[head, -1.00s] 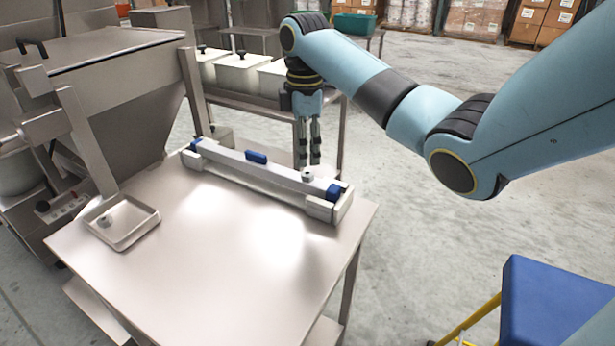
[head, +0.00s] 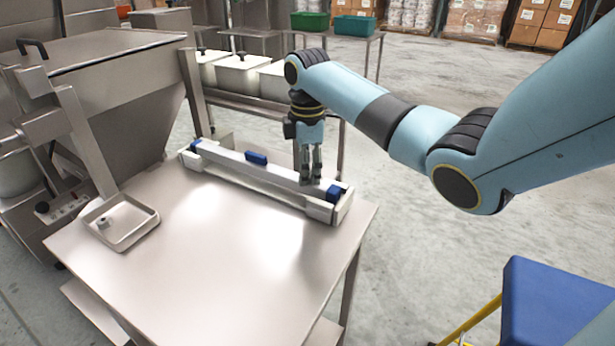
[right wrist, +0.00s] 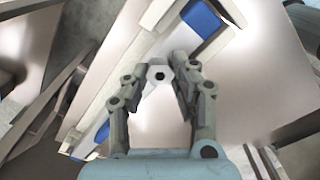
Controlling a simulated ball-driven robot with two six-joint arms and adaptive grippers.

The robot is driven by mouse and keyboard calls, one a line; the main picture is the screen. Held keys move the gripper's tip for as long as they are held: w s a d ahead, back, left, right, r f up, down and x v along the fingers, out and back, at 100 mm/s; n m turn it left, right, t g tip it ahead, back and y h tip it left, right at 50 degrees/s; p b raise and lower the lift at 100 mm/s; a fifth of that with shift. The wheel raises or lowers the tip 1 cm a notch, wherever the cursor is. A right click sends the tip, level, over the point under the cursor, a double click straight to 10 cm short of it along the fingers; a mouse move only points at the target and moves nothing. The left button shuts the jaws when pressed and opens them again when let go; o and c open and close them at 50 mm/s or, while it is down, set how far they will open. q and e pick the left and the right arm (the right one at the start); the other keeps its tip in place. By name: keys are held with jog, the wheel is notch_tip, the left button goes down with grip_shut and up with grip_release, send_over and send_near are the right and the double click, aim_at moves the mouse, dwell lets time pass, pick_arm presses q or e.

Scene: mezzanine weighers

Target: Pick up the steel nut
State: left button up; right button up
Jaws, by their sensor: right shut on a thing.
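The steel nut (right wrist: 159,75) shows in the right wrist view as a pale hexagonal piece with a dark hole, between the two fingertips of my right gripper (head: 311,180). My right gripper is shut on it, fingers pointing down, at the right part of the long white bar (head: 230,162) on the steel table. In the head view the fingers hide the nut. Whether the nut still touches the bar I cannot tell. My left gripper is not in view.
A steel tray (head: 128,241) with a small metal piece (head: 102,223) sits at the table's left, beside a large hopper (head: 120,90). The bar carries blue blocks (head: 256,158). The steel tabletop (head: 220,270) in front is clear. A blue-topped stool (head: 555,300) stands at lower right.

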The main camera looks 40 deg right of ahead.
grip_shut()
